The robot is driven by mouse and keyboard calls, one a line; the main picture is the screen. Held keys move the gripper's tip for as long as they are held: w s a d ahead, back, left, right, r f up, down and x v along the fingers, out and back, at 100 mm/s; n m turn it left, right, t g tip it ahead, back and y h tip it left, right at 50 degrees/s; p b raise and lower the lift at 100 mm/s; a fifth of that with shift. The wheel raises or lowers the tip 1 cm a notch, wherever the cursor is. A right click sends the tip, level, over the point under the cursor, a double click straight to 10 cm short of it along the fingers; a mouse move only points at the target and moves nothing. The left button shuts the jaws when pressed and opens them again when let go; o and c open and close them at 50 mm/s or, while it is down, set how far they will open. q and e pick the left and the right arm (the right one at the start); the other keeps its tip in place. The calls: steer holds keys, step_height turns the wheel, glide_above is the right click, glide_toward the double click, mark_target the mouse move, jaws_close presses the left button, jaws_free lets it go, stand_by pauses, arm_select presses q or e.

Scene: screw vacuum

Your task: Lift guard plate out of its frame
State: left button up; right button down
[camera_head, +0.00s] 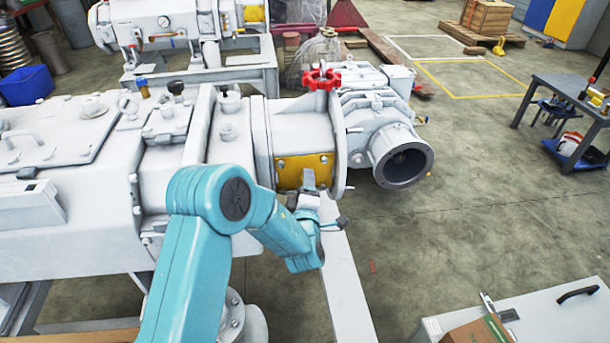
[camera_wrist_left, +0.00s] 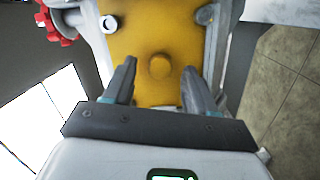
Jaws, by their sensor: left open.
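The yellow guard plate (camera_head: 289,172) sits upright in the side of the grey machine, under the red handwheel. In the left wrist view the plate (camera_wrist_left: 165,30) fills the upper middle, with a round yellow knob (camera_wrist_left: 160,66) on its face. Grey frame edges run along both sides of the plate. My left gripper (camera_head: 309,181) is in front of the plate. Its fingers are open, one on each side of the knob in the wrist view; I cannot tell whether they touch it. In the head view the gripper hides part of the plate and the knob. My right gripper is not in view.
The red handwheel (camera_head: 321,79) stands above the plate, and a wide grey pipe flange (camera_head: 402,157) juts out to its right. A grey beam (camera_head: 347,290) runs below the gripper. A bench (camera_head: 540,305) with a box is at the lower right. Floor between is open.

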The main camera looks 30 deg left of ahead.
arm_select(q)
steer(key=shift+w+a, duration=0.3)
steer(key=shift+w, duration=0.25)
steer(key=shift+r, duration=0.1)
jaws_close()
step_height(320, 180, up, 28)
steer(key=p, duration=0.6)
steer(key=shift+p, duration=0.35)
